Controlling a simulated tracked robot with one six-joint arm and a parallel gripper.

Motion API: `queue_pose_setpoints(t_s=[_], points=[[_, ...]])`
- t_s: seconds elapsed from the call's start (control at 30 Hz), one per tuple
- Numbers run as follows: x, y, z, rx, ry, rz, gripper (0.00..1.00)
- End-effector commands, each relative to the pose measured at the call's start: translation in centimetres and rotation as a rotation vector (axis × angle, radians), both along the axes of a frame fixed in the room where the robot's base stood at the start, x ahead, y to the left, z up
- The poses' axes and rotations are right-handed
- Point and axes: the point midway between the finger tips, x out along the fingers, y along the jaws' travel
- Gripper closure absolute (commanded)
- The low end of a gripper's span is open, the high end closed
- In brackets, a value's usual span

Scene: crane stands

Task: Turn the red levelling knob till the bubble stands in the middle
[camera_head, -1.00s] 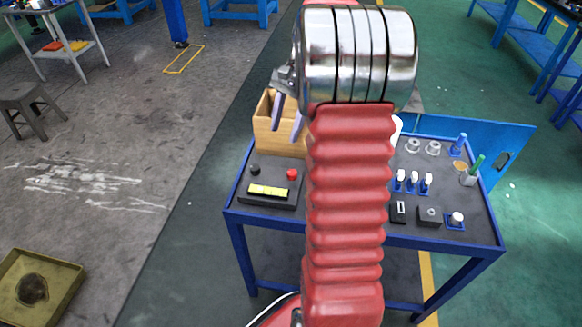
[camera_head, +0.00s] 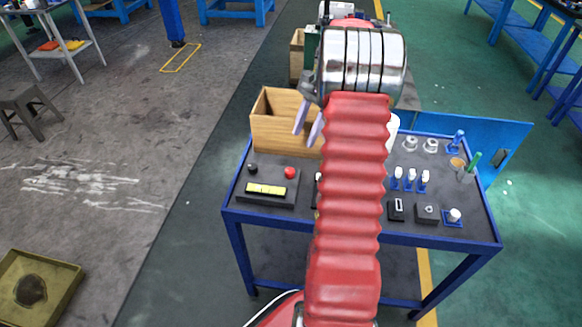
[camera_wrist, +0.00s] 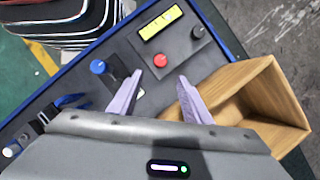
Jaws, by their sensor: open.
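The red levelling knob (camera_head: 289,172) stands at the back right of a dark block (camera_head: 268,201) on the table. It also shows in the wrist view (camera_wrist: 160,60). A yellow vial (camera_head: 266,189) with dark marks lies in the block, and shows in the wrist view too (camera_wrist: 161,22); I cannot make out the bubble. My gripper (camera_head: 307,139) is open and empty, above and behind the red knob in the head view. In the wrist view its purple fingers (camera_wrist: 160,76) are spread, with the red knob appearing just beyond the gap between their tips.
A black knob (camera_head: 252,169) stands left of the red one. A wooden box (camera_head: 283,135) stands close behind the block. A blue knob (camera_wrist: 97,67) is nearby in the wrist view. White switches (camera_head: 410,174) and other fittings fill the table's right side, partly hidden by my arm.

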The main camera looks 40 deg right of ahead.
Motion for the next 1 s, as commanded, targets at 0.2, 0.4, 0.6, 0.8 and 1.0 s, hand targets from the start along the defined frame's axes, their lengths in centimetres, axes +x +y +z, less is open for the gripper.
queue_pose_setpoints(t_s=[0.2,0.4,0.6,0.8,1.0], points=[[0.1,1.1,-2.4,0.001,0.002,0.002,0.56],[0.2,2.2,-5.3,0.001,0.002,0.002,0.56],[0.4,3.4,-8.1,0.002,0.002,0.002,0.56],[0.5,4.5,-10.7,0.001,0.002,0.002,0.56],[0.6,5.0,-12.0,0.000,0.000,0.002,0.56]])
